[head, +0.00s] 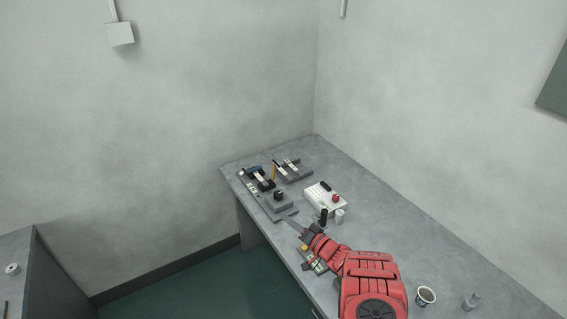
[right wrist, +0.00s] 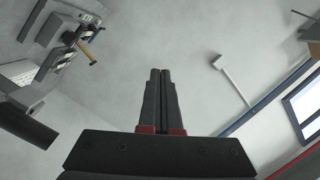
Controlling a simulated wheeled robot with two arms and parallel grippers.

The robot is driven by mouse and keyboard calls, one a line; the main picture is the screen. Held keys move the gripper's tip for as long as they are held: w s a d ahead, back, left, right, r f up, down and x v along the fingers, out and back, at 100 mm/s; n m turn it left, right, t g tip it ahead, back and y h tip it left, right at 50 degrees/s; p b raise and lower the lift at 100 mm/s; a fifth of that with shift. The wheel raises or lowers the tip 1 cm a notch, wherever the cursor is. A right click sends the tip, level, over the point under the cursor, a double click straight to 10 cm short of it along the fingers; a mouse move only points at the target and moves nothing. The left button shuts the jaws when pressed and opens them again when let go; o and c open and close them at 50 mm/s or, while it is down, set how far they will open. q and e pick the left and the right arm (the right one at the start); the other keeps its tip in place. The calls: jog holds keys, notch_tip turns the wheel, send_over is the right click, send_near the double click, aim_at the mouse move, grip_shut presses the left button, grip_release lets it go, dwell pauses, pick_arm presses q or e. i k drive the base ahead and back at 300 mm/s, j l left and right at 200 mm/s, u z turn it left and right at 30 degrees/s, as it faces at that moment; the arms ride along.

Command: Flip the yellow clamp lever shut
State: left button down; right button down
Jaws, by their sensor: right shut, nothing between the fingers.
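The yellow clamp lever (head: 274,172) stands upright beside the dark clamp fixture (head: 258,178) at the far end of the bench. It also shows in the right wrist view (right wrist: 86,53), at the upper left, apart from my fingers. My right gripper (head: 291,222) is near the front edge of the bench, nearer to me than the lever and not touching it. In the right wrist view its two fingers (right wrist: 160,75) are together with nothing between them. My left gripper is not in view.
A grey block with a black knob (head: 279,198) stands between my right gripper and the lever. A cup of dark liquid (head: 426,296) stands at the lower right. The bench's right side is mostly clear.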

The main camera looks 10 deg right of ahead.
aim_at(274, 170)
jog(key=i+l, duration=0.3)
jog(key=i, duration=0.15)
jog(key=i+l, duration=0.3)
jog(key=i, duration=0.15)
jog(key=i+l, duration=0.25)
jog(key=i, duration=0.2)
